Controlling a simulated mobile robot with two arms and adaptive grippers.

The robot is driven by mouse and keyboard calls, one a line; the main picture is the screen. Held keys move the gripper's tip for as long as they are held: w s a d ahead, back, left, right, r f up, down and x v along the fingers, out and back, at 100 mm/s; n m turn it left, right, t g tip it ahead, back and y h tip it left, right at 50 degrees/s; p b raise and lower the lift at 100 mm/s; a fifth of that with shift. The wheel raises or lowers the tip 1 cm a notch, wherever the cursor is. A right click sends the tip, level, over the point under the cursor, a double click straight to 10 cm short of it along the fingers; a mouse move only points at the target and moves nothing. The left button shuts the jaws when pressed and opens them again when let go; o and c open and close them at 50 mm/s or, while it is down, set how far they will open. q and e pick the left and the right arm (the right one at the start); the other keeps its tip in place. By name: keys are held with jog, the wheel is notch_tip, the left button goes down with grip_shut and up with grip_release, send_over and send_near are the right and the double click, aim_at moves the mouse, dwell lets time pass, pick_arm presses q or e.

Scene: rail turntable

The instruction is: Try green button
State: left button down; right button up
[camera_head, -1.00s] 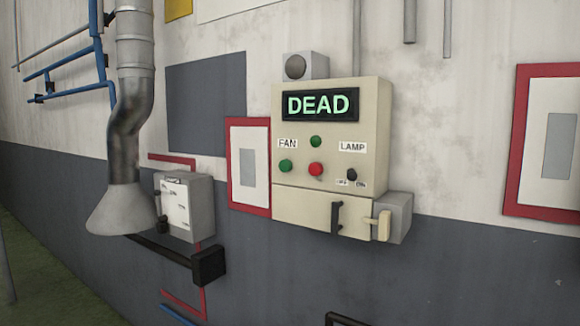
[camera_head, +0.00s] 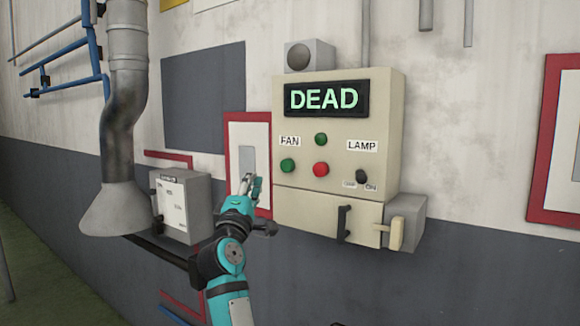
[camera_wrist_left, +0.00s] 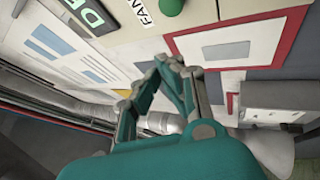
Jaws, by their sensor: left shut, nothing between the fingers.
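The cream control box (camera_head: 340,205) hangs on the wall with a display (camera_head: 324,98) reading DEAD. A green button (camera_head: 288,166) sits under the FAN label at the left, and a second green button (camera_head: 320,139) sits higher, under the display. A red button (camera_head: 320,169) is to the right of the lower green one. My left gripper (camera_head: 251,180) is shut and empty, left of the box and just below the lower green button's height, in front of a red-framed panel. It also shows in the left wrist view (camera_wrist_left: 172,66), with a green button (camera_wrist_left: 171,6) at the top edge. My right gripper is not in view.
A black LAMP switch (camera_head: 361,177) is at the box's right. A black handle (camera_head: 343,224) and a cream lever (camera_head: 396,234) stick out below. A grey box (camera_head: 184,207) and a metal duct (camera_head: 124,120) are at the left.

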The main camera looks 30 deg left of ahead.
aim_at(287, 166)
pick_arm(q)
jog(key=shift+s+a+r+n, duration=0.1)
jog(key=shift+a+r+n, duration=0.05)
jog(key=shift+r, duration=0.25)
jog(key=shift+s+a+r+n, duration=0.1)
jog(key=shift+r+n, duration=0.05)
jog(key=shift+r, duration=0.2)
jog(key=w, duration=0.9)
jog(key=shift+d, duration=0.4)
jog(key=shift+w, duration=0.1)
dwell(0.8)
jog(key=shift+w, duration=0.25)
